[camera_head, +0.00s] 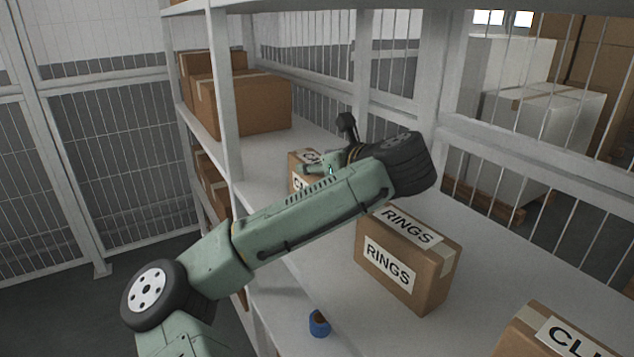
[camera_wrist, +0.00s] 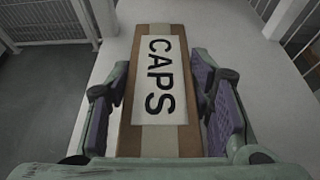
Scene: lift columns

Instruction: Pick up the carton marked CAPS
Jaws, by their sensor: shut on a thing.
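The carton marked CAPS (camera_wrist: 158,82) is a brown box with a white label and pale tape. It fills the middle of the wrist view, with CAPS reading along its top. My gripper (camera_wrist: 162,100) has one purple-padded finger on each side of it and is shut on it. In the head view, a small part of a labelled carton (camera_head: 297,179) shows behind my arm at my gripper (camera_head: 322,165); most of it is hidden by the arm. I cannot tell whether the carton touches the shelf.
A RINGS carton (camera_head: 408,262) stands on the white shelf (camera_head: 480,290), just right of my arm. Another labelled carton (camera_head: 545,335) is at the lower right. A small blue roll (camera_head: 319,323) lies near the front edge. Brown boxes (camera_head: 245,103) stand farther back. Upright posts (camera_head: 225,90) and bars bound the shelf.

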